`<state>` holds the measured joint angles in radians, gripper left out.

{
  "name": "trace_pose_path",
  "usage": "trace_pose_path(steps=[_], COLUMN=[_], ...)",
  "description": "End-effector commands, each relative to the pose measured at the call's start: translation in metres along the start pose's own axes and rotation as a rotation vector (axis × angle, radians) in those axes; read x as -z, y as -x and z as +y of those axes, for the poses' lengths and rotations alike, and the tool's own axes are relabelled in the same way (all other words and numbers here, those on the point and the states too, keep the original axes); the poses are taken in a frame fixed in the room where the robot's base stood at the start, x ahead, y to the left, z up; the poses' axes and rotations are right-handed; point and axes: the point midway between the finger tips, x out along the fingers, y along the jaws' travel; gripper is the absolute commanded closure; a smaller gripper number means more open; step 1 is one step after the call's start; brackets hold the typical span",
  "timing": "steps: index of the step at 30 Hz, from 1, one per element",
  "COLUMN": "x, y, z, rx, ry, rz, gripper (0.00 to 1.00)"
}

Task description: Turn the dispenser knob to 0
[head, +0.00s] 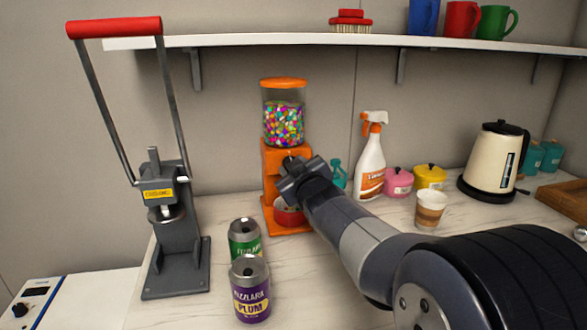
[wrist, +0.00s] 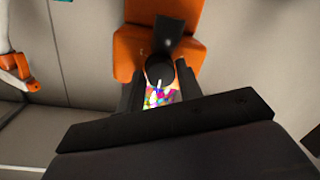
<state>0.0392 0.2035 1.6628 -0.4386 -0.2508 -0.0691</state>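The orange candy dispenser (head: 272,162) stands on the counter with a clear jar of colourful candies on top and a red bowl (head: 290,212) at its foot. My gripper (head: 294,165) is at the front of its body and hides the knob in the head view. In the wrist view, the round black knob (wrist: 160,71) with a white mark lies between the two fingers of my gripper (wrist: 160,79). The fingers are apart, one on each side of it, and seem not to press on it. No numbers are readable around the knob.
Green (head: 244,238) and purple (head: 250,290) cans stand in front of the dispenser. A lever press (head: 178,250) is at left. A spray bottle (head: 370,160), a paper cup (head: 430,210) and a kettle (head: 494,160) are at right. A shelf (head: 300,41) runs above.

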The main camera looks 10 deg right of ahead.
Motion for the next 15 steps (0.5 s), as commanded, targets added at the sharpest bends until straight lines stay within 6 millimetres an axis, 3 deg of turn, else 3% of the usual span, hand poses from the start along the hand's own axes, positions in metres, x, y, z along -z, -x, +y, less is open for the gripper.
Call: trace_pose_path(steps=[6,15], x=[-0.0001,0.0002], y=[-0.0001,0.0021], z=[0.0,0.0002], rx=[0.0,0.0], ry=[-0.002,-0.003], rz=[0.0,0.0], gripper=[0.48,0.47])
